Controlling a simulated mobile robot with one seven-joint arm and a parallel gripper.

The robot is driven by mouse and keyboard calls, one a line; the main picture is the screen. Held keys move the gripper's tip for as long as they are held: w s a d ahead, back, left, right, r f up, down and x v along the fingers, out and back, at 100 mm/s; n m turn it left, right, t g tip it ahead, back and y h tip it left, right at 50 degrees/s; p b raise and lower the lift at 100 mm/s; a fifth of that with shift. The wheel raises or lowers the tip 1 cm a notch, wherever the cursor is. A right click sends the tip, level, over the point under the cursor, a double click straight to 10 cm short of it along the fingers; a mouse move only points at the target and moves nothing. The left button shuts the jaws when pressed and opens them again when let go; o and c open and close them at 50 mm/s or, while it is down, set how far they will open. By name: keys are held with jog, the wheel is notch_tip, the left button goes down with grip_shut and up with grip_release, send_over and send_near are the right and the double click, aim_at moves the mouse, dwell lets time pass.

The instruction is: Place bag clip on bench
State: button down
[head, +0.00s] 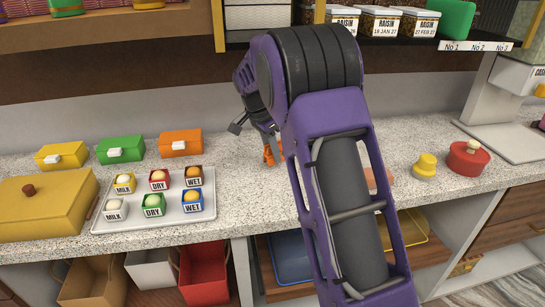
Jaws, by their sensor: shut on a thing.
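My gripper (268,147) is partly hidden behind my own purple arm, low over the speckled bench (240,185) near its back edge. It is shut on a small orange thing, which I take to be the bag clip (269,155). The clip is small in this view and partly covered by the gripper. It is at or just above the bench top; I cannot tell whether it touches.
A tray (110,221) with labelled sample cups stands on the left, beside a yellow box (45,210). Yellow, green and orange boxes (180,142) stand behind it. A red lidded pot (467,158) and yellow-topped piece (425,164) are on the right. A shelf (400,42) hangs above.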

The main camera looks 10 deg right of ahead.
jog(key=shift+f, duration=0.95)
jog(key=shift+f, duration=0.1)
jog(key=c, duration=0.6)
grip_release()
jog(key=shift+r, duration=0.55)
jog(key=shift+s+a+r, duration=0.2)
jog(key=shift+a+r, duration=0.25)
jog(key=shift+r, duration=0.1)
jog(key=shift+s+a+r, duration=0.15)
jog(key=shift+a+r, duration=0.25)
jog(key=shift+r, duration=0.15)
jog(key=s+a, duration=0.1)
jog(key=a, duration=0.2)
jog(key=s+a, duration=0.2)
jog(key=a, duration=0.1)
jog(key=s+a, duration=0.1)
jog(key=a, duration=0.3)
jog(key=shift+s+f, duration=0.1)
jog(key=shift+s, duration=0.1)
